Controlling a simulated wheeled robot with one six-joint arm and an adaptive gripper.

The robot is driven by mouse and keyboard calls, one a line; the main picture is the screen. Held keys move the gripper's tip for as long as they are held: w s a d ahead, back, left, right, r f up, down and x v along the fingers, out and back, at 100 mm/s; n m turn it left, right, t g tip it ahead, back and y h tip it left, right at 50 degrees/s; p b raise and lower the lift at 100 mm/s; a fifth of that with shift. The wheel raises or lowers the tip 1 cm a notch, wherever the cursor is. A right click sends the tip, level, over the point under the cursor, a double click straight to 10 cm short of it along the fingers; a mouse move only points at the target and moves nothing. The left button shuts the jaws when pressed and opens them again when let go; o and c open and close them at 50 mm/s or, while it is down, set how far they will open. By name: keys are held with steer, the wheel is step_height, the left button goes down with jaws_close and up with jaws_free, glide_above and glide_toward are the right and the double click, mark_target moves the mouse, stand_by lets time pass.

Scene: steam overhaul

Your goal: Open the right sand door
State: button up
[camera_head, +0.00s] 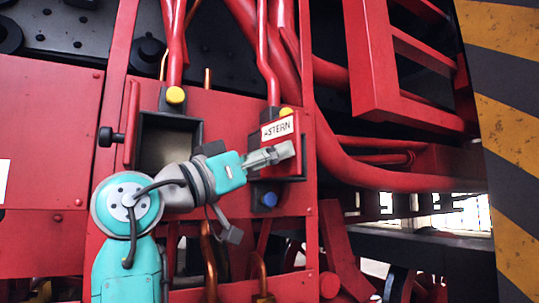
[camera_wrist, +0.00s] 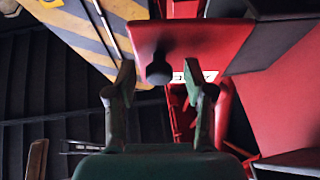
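The right sand door (camera_head: 291,170) is a red panel on a dark box in the head view, partly hidden by my gripper (camera_head: 272,157). A white plate reading "ASTERN" (camera_head: 277,129) shows at its upper part. In the wrist view, a red panel (camera_wrist: 205,42) with a round black knob (camera_wrist: 158,70) fills the upper middle. The knob lines up between the parted fingertips of my gripper (camera_wrist: 160,78). Nothing is visibly clamped; I cannot tell whether the fingers touch the knob. Whether the door is ajar is unclear.
The left box (camera_head: 168,145) stands open, its red door (camera_head: 132,125) swung left. Yellow (camera_head: 176,95) and blue (camera_head: 270,199) round caps sit near the boxes.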

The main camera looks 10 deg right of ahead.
steer(key=v, duration=0.7)
steer(key=shift+a, duration=0.2)
steer(key=shift+s+f, duration=0.1)
stand_by(0.3)
